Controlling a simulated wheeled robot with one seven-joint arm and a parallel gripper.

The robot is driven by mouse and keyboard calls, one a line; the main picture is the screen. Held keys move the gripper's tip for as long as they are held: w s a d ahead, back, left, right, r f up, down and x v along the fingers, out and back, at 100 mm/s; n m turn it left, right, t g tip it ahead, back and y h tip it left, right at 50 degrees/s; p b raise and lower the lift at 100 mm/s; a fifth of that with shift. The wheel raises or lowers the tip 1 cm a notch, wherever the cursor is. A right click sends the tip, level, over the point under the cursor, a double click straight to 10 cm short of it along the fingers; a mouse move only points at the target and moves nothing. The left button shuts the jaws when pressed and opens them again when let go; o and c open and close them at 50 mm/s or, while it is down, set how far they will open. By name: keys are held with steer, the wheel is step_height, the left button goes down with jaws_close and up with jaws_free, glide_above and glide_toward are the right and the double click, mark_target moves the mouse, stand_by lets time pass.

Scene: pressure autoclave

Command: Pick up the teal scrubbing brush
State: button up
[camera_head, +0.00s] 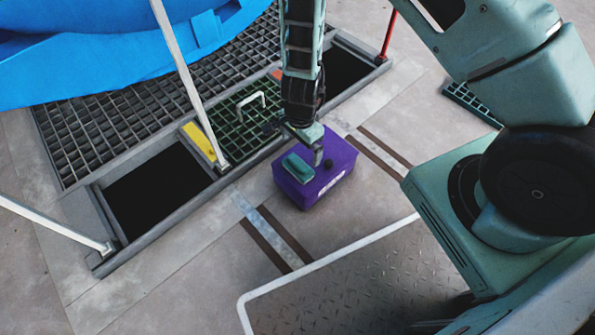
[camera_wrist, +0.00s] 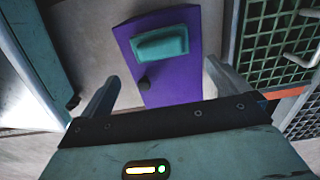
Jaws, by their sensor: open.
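The teal scrubbing brush (camera_head: 298,167) lies on top of a purple box (camera_head: 318,191) on the floor. In the wrist view the brush (camera_wrist: 160,43) is a rounded teal block near the far end of the box top (camera_wrist: 172,84). My gripper (camera_head: 297,143) hangs over the box, beside the brush in the head view. In the wrist view my gripper (camera_wrist: 163,71) has its two fingers wide apart with nothing between them, and the brush shows beyond the fingertips. The exact height of the fingers above the box is hard to tell.
A dark knob (camera_wrist: 144,83) sits on the box top. Dark open pits (camera_head: 157,190) and a green grating with a white handle (camera_head: 250,104) lie left of the box. White posts (camera_head: 186,75) and a blue vessel (camera_head: 110,50) stand further left.

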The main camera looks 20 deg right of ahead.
mark_target(298, 161)
step_height(298, 161, down, 5)
steer(key=shift+r+b, duration=0.1)
steer(key=shift+b, duration=1)
steer(key=f+b, duration=0.4)
steer(key=f, duration=0.1)
steer(key=shift+a+f+b, duration=0.2)
steer(key=shift+a+b, duration=0.15)
steer(key=shift+r, duration=0.1)
steer(key=c, duration=0.7)
